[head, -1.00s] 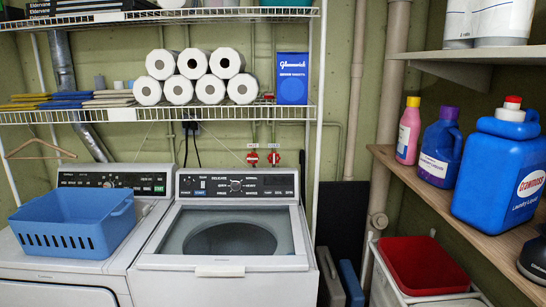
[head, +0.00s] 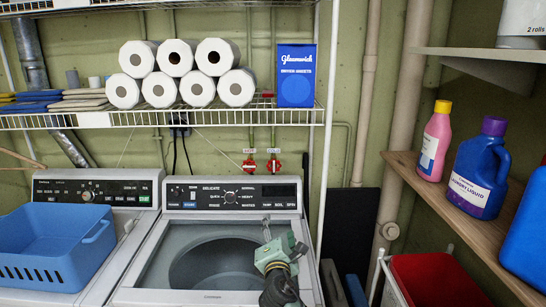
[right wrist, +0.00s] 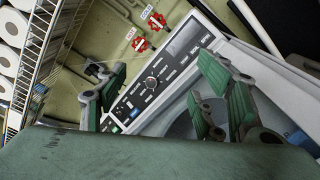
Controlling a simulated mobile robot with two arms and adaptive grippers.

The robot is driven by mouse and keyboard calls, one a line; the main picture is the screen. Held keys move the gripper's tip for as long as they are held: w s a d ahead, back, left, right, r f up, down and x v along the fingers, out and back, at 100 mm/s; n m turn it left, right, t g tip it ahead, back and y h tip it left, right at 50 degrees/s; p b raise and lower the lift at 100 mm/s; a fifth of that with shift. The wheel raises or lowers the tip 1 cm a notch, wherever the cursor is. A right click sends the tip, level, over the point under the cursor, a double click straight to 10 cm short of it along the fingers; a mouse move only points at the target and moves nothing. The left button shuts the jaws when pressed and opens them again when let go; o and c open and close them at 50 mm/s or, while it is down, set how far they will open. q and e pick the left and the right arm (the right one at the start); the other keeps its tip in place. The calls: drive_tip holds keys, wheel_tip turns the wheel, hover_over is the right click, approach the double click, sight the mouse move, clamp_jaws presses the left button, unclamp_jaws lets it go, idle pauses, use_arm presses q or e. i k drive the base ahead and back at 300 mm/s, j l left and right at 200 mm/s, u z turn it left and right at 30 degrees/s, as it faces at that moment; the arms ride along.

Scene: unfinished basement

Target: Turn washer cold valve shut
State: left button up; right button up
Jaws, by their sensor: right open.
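Two red valve handles stand on pipes at the back wall, just above the washer's control panel: a left one (head: 249,166) and a right one (head: 273,166). My left gripper is not in view.
A wire shelf (head: 100,119) with paper rolls and a blue box (head: 296,76) hangs above the valves. Its white post (head: 325,150) stands right of them. A blue basket (head: 60,245) sits on the left machine. A wooden shelf (head: 470,215) with bottles is at right.

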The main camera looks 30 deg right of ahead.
sight(274, 166)
drive_tip(key=i+l, duration=0.4)
drive_tip(key=i, duration=0.15)
drive_tip(key=i+l, duration=0.4)
drive_tip(key=i, duration=0.15)
